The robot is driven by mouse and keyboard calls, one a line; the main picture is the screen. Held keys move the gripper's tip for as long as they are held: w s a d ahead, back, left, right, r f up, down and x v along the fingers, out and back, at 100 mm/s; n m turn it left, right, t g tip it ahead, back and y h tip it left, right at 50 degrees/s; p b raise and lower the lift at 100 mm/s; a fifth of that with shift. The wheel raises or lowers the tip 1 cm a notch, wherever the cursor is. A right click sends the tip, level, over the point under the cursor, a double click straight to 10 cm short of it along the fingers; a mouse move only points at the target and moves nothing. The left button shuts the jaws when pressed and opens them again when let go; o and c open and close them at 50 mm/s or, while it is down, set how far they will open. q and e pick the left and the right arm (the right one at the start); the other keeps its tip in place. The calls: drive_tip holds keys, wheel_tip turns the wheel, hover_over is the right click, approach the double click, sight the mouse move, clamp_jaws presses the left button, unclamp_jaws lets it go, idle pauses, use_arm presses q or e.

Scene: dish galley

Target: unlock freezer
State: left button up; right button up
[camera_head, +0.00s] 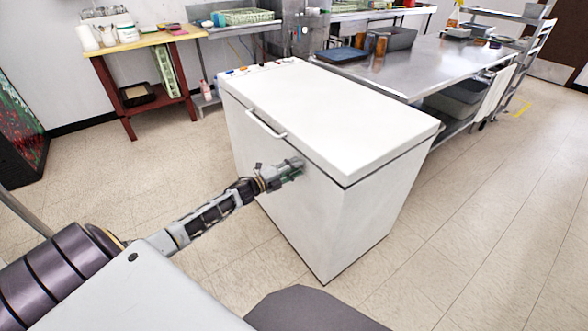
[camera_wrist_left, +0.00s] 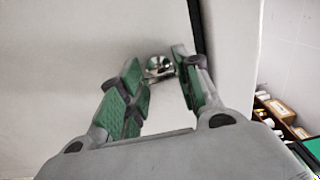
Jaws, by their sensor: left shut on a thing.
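The white chest freezer (camera_head: 320,215) stands in the middle of the head view with its lid (camera_head: 330,105) down. A pale handle (camera_head: 266,125) is on the upper front edge. My left gripper (camera_head: 291,169) reaches the freezer's front, below the lid and right of the handle. In the left wrist view, a small shiny round metal lock piece (camera_wrist_left: 158,66) sits between the green-padded fingertips, against the white front. The gripper is shut on it. I cannot tell how far it is turned. My right gripper is not in view.
A steel table (camera_head: 430,65) with trays and bins stands behind and right of the freezer. A wooden-topped red table (camera_head: 135,42) is at the back left. The tiled floor (camera_head: 480,230) is clear on the right and at the left.

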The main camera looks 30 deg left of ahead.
use_arm(q)
drive_tip(key=shift+f, duration=0.1)
drive_tip(key=o, duration=1)
drive_tip(key=shift+s, duration=0.1)
drive_tip(key=shift+v, duration=5.9)
